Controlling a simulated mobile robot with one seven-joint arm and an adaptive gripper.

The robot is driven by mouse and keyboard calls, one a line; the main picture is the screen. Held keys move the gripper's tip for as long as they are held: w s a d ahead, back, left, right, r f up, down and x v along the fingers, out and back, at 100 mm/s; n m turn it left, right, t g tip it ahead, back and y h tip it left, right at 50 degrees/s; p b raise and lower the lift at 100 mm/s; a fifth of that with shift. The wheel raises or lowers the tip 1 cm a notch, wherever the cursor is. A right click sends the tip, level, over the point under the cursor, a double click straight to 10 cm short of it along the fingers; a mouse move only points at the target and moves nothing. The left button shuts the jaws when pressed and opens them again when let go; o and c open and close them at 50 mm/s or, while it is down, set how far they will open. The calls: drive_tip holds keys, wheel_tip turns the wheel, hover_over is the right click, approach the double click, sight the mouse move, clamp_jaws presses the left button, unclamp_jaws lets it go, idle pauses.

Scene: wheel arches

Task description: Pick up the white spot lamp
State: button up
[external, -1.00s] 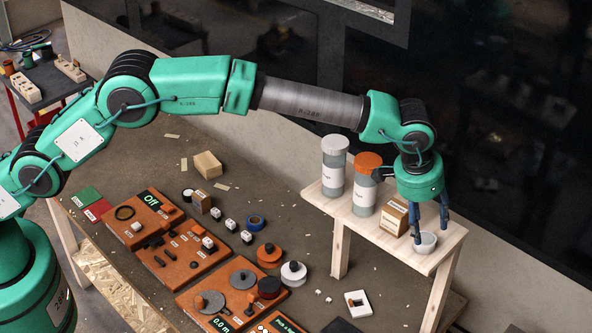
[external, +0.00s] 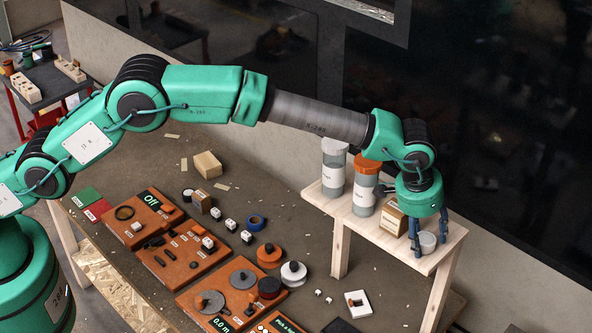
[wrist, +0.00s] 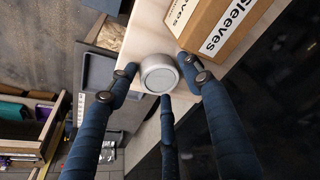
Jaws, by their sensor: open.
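The white spot lamp (external: 427,243) is a small round white cup-like thing near the right front end of the raised wooden shelf (external: 446,245). In the wrist view the lamp (wrist: 158,76) shows its round grey face and pale rim. My gripper (external: 428,238) is open and low over the shelf, its dark blue fingers around the lamp. In the wrist view the fingers of my gripper (wrist: 160,85) reach to the lamp's sides and below it. I cannot tell whether any finger touches it.
A cardboard box marked "Sleeves" (wrist: 228,25) stands close beside the lamp; it also shows in the external view (external: 393,218). Two jars, one grey-lidded (external: 334,168) and one orange-lidded (external: 365,187), stand farther left on the shelf. The shelf's edge is close to the lamp.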

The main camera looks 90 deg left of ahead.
sight(425, 239)
drive_tip(key=c, duration=0.9)
drive_tip(key=shift+r, duration=0.1)
wheel_tip(425, 239, up, 10)
drive_tip(key=b, duration=0.1)
drive_tip(key=shift+b, duration=0.35)
idle(0.4)
